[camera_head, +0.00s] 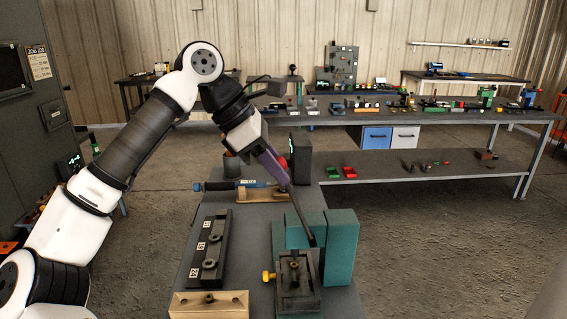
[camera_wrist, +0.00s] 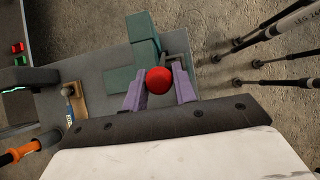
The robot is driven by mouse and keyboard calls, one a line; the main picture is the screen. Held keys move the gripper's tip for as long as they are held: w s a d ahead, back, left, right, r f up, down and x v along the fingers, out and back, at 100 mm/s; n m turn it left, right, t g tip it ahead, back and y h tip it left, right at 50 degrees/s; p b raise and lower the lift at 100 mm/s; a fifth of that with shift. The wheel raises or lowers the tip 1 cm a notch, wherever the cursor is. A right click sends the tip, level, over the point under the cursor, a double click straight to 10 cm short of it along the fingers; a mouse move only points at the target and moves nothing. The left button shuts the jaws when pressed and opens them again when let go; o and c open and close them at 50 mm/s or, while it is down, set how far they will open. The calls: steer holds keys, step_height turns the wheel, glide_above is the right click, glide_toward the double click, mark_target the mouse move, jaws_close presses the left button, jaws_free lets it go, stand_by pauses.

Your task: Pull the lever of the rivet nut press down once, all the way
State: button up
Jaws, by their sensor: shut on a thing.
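The rivet nut press (camera_head: 342,245) is a teal block-shaped machine at the front right of the bench; it also shows in the wrist view (camera_wrist: 144,45). Its lever (camera_head: 301,215) is a thin dark rod that stands raised, leaning up and to the left from the press. The lever's red ball knob (camera_wrist: 159,80) sits between the two purple fingers of my gripper (camera_wrist: 159,92). In the head view my gripper (camera_head: 275,170) is at the lever's upper end and partly covers the knob. My gripper is shut on the knob.
A blue and orange tool (camera_head: 238,185) lies on a wooden stand left of the lever. A dark numbered block (camera_head: 209,250) and a wooden block (camera_head: 208,305) lie left of the press. A dark box (camera_head: 301,158) stands behind. Open floor is to the right.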

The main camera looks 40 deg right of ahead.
steer(key=shift+w+a+f, duration=0.3)
steer(key=shift+a, duration=0.25)
steer(key=shift+w+a+f+b, duration=0.15)
steer(key=shift+w+a+f, duration=0.2)
steer(key=shift+a, duration=0.15)
steer(key=shift+w+a+f+b, duration=0.15)
steer(key=shift+w+a+f, duration=0.1)
steer(key=shift+a+f, duration=0.15)
steer(key=shift+a, duration=0.15)
steer(key=shift+w+a+f+b, duration=0.35)
steer(key=shift+w+a+f, duration=0.2)
steer(key=shift+a+f, duration=0.25)
steer(key=shift+w+a+f+b, duration=0.25)
steer(key=shift+a+f, duration=0.15)
steer(key=shift+f, duration=0.1)
steer(key=shift+w+a+f+b, duration=0.2)
steer(key=shift+a+f+b, duration=0.05)
steer(key=shift+a+f, duration=0.2)
